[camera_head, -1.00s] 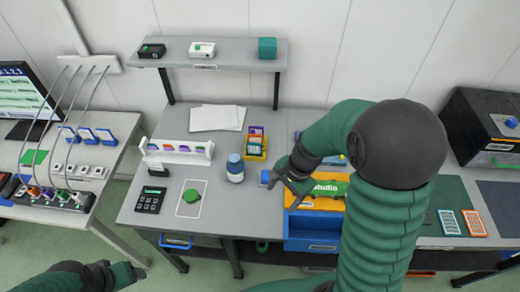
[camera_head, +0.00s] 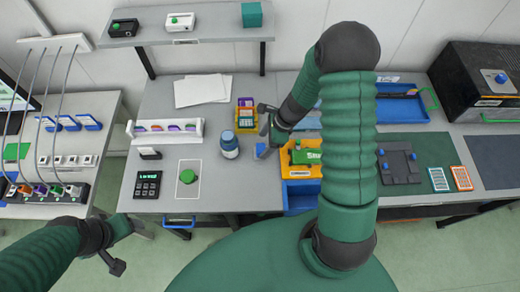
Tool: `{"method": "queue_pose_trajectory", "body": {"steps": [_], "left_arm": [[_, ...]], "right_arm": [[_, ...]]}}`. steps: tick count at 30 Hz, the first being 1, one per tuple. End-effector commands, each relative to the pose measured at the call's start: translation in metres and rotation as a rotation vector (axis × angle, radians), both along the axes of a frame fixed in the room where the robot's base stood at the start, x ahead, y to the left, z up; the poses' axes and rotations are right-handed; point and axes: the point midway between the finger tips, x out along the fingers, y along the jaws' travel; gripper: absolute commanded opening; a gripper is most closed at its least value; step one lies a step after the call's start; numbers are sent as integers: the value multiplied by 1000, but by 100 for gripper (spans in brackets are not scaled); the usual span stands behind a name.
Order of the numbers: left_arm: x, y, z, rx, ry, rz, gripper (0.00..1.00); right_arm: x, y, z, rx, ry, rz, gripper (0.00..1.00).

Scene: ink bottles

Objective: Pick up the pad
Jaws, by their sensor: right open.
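A small blue block (camera_head: 261,151), which may be the pad, lies on the grey table just right of the blue-and-white bottle (camera_head: 229,145). My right gripper (camera_head: 265,127) is open and points down just above and behind this block, with no visible hold on it. A green piece (camera_head: 187,177) lies on a white outlined sheet (camera_head: 189,190) left of the bottle. My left gripper (camera_head: 131,249) looks open and empty, over the floor at the table's front left.
A yellow holder (camera_head: 247,126) with coloured cards stands behind the bottle. A white rack (camera_head: 141,133) and a calculator (camera_head: 147,184) are at the left. A yellow-and-blue bin (camera_head: 300,190) is right of the block. A blue tray (camera_head: 399,106) and a black box (camera_head: 478,80) stand further right.

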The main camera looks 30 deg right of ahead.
Motion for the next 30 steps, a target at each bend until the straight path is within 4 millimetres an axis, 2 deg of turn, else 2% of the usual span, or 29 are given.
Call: {"method": "queue_pose_trajectory", "body": {"steps": [6,14,30], "left_arm": [[0,0,3,0,0,0,69],[0,0,3,0,0,0,69],[0,0,3,0,0,0,69]], "right_arm": [[5,12,-36,1,2,1,71],[8,15,-42,-1,1,2,71],[8,14,-42,-1,1,2,5]]}}
